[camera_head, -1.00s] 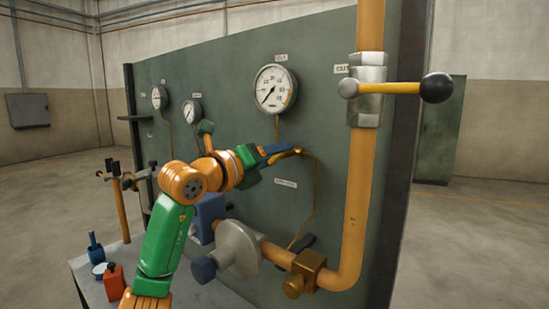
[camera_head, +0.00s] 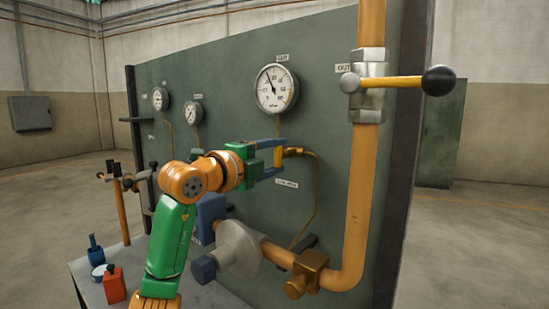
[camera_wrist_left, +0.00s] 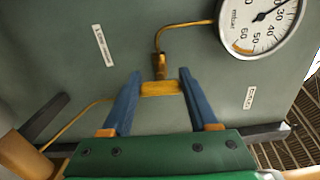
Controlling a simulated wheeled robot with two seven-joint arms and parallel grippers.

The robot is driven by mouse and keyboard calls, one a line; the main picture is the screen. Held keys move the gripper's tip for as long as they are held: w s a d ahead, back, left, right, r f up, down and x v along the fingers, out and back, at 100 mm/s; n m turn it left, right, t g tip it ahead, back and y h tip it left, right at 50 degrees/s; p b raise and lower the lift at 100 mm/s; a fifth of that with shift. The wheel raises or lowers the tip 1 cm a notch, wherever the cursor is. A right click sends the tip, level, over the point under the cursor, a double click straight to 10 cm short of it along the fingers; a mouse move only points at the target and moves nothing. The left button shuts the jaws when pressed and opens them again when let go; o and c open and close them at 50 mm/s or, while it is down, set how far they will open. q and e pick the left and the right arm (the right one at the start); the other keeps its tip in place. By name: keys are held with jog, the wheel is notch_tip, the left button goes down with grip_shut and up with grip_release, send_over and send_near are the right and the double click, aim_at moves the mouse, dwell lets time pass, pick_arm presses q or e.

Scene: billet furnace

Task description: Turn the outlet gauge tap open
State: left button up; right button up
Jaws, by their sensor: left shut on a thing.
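The outlet gauge tap has a small yellow handle (camera_head: 278,157) on a brass fitting below the large outlet gauge (camera_head: 276,88). The handle stands about upright in the head view. My left gripper (camera_head: 277,158) is shut on it, with one blue finger on each side. The left wrist view shows the yellow handle (camera_wrist_left: 160,89) between the fingertips, with the brass stem behind it. The gauge needle points up and slightly left in the head view. Part of the gauge (camera_wrist_left: 262,22) also shows in the wrist view. My right gripper is out of view.
The tap is on a green panel (camera_head: 235,110) with two smaller gauges at left. A thick orange pipe (camera_head: 362,200) with a ball-ended lever (camera_head: 405,82) stands at right. A grey flanged valve (camera_head: 238,248) lies below my left arm.

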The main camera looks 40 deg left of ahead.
pick_arm(q)
jog(key=shift+r+n, duration=0.1)
jog(key=shift+n, duration=0.3)
jog(key=o, duration=1.4)
jog(key=shift+w, duration=0.1)
jog(key=shift+s, duration=0.2)
jog(key=s+b, duration=0.1)
jog(key=s, duration=0.1)
jog(key=s+b, duration=0.1)
jog(key=s, duration=0.1)
jog(key=s+b, duration=0.1)
jog(key=s, duration=0.1)
jog(key=shift+s+d, duration=0.4)
jog(key=shift+w, duration=0.1)
